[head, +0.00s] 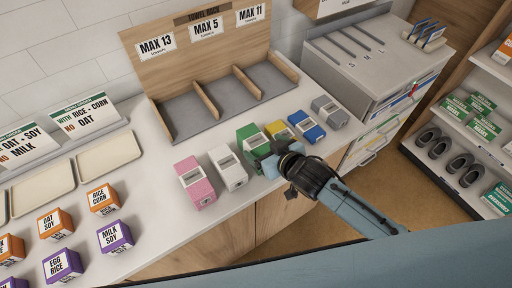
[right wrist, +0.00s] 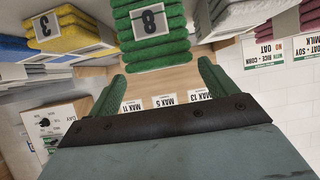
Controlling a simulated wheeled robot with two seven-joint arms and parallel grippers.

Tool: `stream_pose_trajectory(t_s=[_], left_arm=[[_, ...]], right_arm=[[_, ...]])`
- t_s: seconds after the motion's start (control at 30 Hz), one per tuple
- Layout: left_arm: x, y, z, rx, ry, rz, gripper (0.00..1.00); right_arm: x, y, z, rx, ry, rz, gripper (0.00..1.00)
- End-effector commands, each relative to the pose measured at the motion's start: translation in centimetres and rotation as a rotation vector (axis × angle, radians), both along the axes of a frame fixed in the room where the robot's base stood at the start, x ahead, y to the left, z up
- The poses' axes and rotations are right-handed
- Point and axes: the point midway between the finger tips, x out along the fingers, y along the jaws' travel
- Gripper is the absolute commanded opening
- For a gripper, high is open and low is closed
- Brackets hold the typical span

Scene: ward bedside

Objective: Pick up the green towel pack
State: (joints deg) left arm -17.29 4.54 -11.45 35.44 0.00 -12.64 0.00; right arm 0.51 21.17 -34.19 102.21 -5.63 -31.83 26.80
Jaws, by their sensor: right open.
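The green towel pack (head: 247,136) stands on the white counter in a row of towel packs, between a white and a yellow one. In the right wrist view the green towel pack (right wrist: 158,58) shows stacked green folds and a label reading 8. My right gripper (head: 262,158) is at the near side of the green pack in the head view and hides part of it. In the right wrist view my right gripper (right wrist: 160,72) is open, its fingers apart with the pack just ahead of their tips. I cannot tell whether they touch. My left gripper is not in view.
Close neighbours are the white pack (head: 229,170) and the yellow pack (head: 279,131). A pink pack (head: 194,183), blue pack (head: 306,127) and grey pack (head: 330,112) share the row. The towel rack (head: 200,103) behind has three empty compartments. Cartons and trays are at left.

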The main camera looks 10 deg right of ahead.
Motion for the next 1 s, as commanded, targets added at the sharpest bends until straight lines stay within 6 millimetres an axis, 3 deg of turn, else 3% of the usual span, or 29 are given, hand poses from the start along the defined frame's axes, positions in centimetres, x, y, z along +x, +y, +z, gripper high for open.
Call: stream_pose_trajectory(t_s=[0.3,0.67,1.0], left_arm=[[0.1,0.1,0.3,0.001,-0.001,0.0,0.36],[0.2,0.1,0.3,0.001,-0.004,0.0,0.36],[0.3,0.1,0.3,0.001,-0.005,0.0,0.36]], right_arm=[[3.3,1.7,-1.5,0.0,0.0,-0.001,0.84],[4.0,2.0,-1.9,0.0,0.0,0.001,0.84],[3.9,2.0,-1.9,0.0,0.001,0.0,0.43]])
